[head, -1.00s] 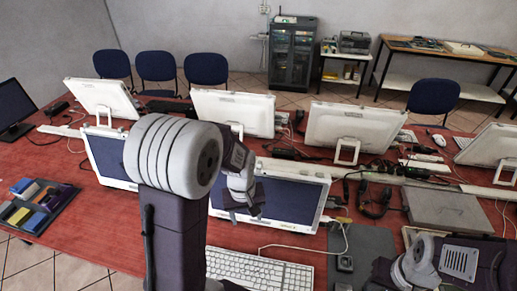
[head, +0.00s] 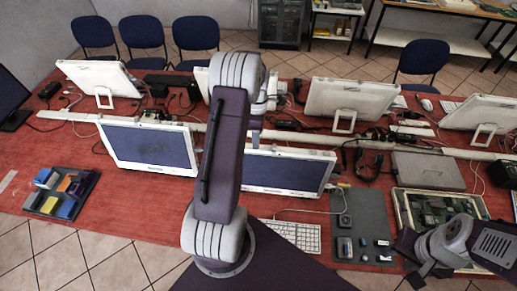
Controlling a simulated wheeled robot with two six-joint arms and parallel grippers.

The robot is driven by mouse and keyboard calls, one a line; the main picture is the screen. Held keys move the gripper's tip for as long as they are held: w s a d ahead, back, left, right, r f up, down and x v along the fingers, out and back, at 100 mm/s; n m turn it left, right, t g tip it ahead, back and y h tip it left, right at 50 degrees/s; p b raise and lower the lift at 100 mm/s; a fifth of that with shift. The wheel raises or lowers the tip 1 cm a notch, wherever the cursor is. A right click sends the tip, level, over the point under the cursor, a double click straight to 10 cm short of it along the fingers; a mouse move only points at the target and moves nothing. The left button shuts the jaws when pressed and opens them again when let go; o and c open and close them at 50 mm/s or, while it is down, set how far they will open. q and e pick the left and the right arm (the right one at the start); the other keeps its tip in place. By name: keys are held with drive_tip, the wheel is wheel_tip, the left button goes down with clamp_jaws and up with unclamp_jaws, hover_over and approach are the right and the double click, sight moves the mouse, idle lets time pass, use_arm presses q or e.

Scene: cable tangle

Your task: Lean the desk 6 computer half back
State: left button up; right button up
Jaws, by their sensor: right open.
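Several white all-in-one computers stand on the red table; no desk number is readable, so I cannot tell which is desk 6's. Two face me with dark screens: one at left (head: 150,147) and one in the middle (head: 288,172), partly hidden by my left arm. Both lean back a little. Three more show their white backs on the far side: left (head: 98,78), centre right (head: 345,97) and far right (head: 480,112). My left gripper is hidden behind its arm, near the middle computer. My right gripper (head: 424,274) is open at the table's front edge, lower right, away from the computers.
A keyboard (head: 292,236) lies before the middle computer. A grey mat (head: 366,222) holds small parts, beside an opened case with circuit boards (head: 440,207). A closed grey laptop (head: 427,171), cables and a dark organiser tray (head: 62,193) also lie on the table.

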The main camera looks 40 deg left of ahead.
sight(256, 152)
use_arm(q)
drive_tip(key=shift+s+f, duration=0.1)
drive_tip(key=f+p, duration=0.1)
drive_tip(key=f, duration=0.1)
drive_tip(key=f+p, duration=0.1)
drive_tip(key=f, duration=0.2)
drive_tip(key=f+p, duration=0.2)
drive_tip(key=f, duration=0.1)
drive_tip(key=shift+s+d+f, duration=0.15)
drive_tip(key=shift+s, duration=0.1)
drive_tip(key=shift+f, duration=0.25)
drive_tip(key=shift+s, duration=0.1)
drive_tip(key=shift+c, duration=0.9)
clamp_jaws()
